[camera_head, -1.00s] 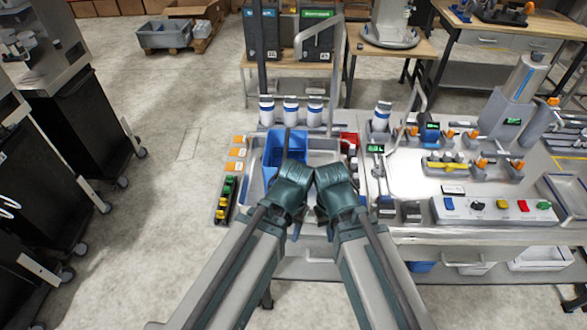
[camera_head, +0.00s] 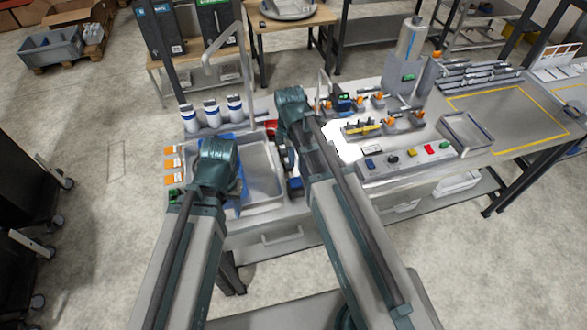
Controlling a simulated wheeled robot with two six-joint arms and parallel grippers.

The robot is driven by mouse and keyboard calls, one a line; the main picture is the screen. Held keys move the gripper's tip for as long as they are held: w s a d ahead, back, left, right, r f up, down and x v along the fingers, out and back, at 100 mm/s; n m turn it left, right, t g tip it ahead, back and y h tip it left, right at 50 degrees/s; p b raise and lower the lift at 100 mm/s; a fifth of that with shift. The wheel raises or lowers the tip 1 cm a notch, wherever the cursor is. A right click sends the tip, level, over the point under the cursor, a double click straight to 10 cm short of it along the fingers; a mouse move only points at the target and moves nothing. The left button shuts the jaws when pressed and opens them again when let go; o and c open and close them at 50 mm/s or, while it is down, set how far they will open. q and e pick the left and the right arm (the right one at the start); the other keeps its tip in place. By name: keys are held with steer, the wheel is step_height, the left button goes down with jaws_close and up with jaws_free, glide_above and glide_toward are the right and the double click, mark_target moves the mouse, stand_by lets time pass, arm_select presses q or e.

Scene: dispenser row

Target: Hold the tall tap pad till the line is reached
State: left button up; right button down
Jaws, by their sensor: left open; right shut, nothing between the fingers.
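A tall grey dispenser (camera_head: 408,45) with a pale cylinder on top and a small green display stands at the back right of the bench. I cannot tell which part is the tall tap pad, and no fill line can be made out. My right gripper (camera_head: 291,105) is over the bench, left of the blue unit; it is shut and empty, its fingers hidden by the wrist.
Three white bottles with blue bands (camera_head: 211,113) stand behind the metal tray (camera_head: 270,185). The yellow-outlined area (camera_head: 510,120) is bare.

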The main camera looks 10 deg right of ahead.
mark_target(295, 182)
arm_select(q)
steer(key=shift+a+r+p, duration=0.1)
steer(key=shift+r+p, duration=0.4)
steer(key=shift+r, duration=0.35)
arm_select(e)
steer(key=shift+w+d+r+n, duration=0.8)
steer(key=shift+w+r+n, duration=0.1)
steer(key=shift+n, duration=0.1)
arm_select(q)
steer(key=shift+f, duration=0.1)
arm_select(e)
steer(key=shift+f, duration=0.1)
arm_select(q)
step_height(295, 182, down, 14)
steer(key=b, duration=1.4)
arm_select(e)
step_height(295, 182, down, 14)
steer(key=shift+r, duration=0.1)
